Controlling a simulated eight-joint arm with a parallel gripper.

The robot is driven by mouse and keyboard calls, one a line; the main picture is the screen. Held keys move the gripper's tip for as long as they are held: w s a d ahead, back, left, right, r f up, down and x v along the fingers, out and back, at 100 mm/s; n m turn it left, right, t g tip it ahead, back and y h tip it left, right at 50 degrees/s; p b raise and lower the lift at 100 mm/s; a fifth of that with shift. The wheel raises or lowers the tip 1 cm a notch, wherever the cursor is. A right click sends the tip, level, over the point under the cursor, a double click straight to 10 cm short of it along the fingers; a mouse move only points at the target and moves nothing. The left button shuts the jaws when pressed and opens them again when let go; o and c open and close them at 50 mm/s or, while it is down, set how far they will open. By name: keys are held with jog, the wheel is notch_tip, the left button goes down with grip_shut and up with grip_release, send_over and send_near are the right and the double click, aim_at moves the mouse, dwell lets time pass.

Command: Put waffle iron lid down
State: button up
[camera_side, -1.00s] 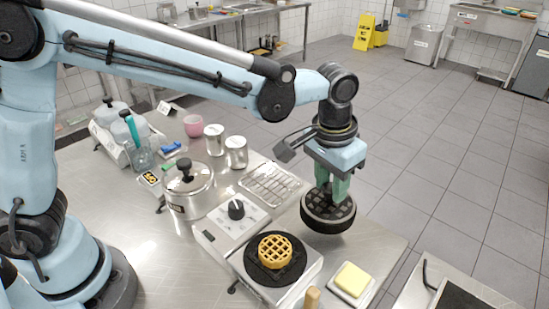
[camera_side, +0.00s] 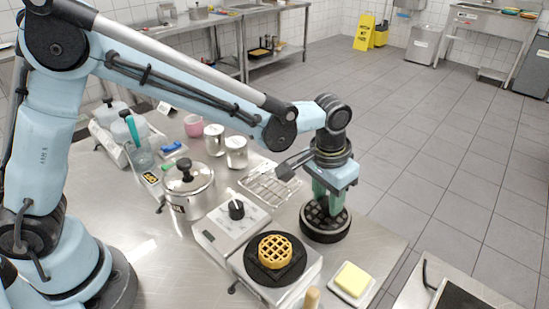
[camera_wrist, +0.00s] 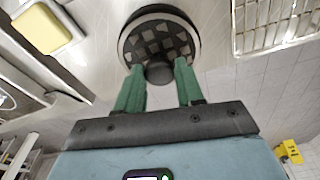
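The waffle iron lid (camera_side: 325,223) is a round black plate with a grid pattern and a dark knob. It is level, low over the steel table at its right edge; I cannot tell whether it touches the table. My gripper (camera_side: 326,203) points down over it. In the wrist view its green fingers stand on both sides of the knob (camera_wrist: 160,73) and look closed on it. The waffle iron base (camera_side: 300,268) is front left of the lid, with a golden round waffle (camera_side: 275,251) on its black plate.
A wire rack (camera_side: 268,184) lies behind the lid. A yellow block on a white dish (camera_side: 352,280) stands in front. A steel pot (camera_side: 187,187) and cans (camera_side: 236,152) are to the left. The table's right edge is close to the lid.

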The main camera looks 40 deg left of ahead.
aim_at(322, 207)
jog(key=o, duration=0.3)
jog(key=shift+o, duration=0.2)
notch_tip(322, 207, up, 12)
jog(key=s, duration=0.1)
jog(key=s+a+f+n+t, duration=0.1)
jog(key=s+a+t, duration=0.2)
jog(key=s+a, duration=0.3)
jog(key=s+a+f+n+t, duration=0.1)
jog(key=s+a, duration=0.5)
jog(key=a, duration=0.7)
jog(key=shift+a+f+t, duration=0.25)
jog(key=shift+f+t, duration=0.45)
jog(key=shift+t, duration=0.2)
